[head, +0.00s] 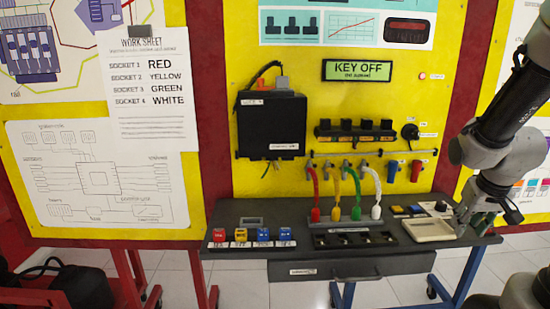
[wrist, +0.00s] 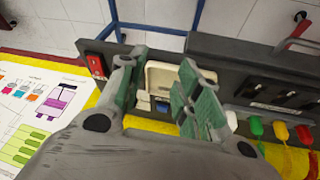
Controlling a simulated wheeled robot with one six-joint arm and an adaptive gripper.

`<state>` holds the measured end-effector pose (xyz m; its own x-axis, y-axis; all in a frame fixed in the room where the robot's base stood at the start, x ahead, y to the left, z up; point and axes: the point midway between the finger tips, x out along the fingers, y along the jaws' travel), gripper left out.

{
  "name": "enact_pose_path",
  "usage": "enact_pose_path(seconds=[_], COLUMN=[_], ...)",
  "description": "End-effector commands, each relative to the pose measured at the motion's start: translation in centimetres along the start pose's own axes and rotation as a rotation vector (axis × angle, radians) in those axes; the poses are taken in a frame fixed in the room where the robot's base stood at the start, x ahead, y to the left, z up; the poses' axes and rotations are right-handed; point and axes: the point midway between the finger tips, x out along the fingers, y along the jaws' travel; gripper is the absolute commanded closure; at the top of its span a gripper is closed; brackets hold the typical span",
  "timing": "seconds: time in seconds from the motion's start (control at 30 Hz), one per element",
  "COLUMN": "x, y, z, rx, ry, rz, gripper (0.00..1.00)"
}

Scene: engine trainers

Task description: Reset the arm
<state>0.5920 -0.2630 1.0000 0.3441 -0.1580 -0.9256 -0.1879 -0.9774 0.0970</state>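My arm (head: 505,110) reaches down from the upper right in the head view. My gripper (head: 474,218) points down at the right end of the dark bench shelf, close to a beige tray (head: 432,231). In the wrist view my gripper (wrist: 163,75) has its two green-padded fingers spread apart, with nothing held between them. The beige tray (wrist: 166,78) shows below and behind the gap. I cannot tell whether a fingertip touches the tray or the shelf.
The shelf (head: 250,206) holds red, yellow and blue blocks at left. Red, yellow, green and white leads (head: 375,185) hang at the middle. A black box (head: 271,125) and a "KEY OFF" display (head: 358,70) are on the yellow panel. A red switch (wrist: 96,65) lies beside the gripper.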

Motion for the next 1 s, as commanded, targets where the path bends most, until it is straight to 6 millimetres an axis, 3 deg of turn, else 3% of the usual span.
enact_pose_path(seconds=[0.1,0.2,0.3,0.4,0.6,1.0], x=[-5.9,-10.3,-13.6,-15.6,-17.6,-17.6], y=[-2.2,-4.2,-5.7,-6.6,-7.4,-7.6], z=[5.1,8.6,10.1,9.8,9.3,9.3], rx=[-0.008,-0.029,-0.057,-0.087,-0.131,-0.138], ry=[-0.149,-0.213,-0.188,-0.090,0.007,0.007], rz=[-0.030,-0.072,-0.111,-0.137,-0.160,-0.161], gripper=[0.66,0.66,0.66,0.66,0.66,0.66])
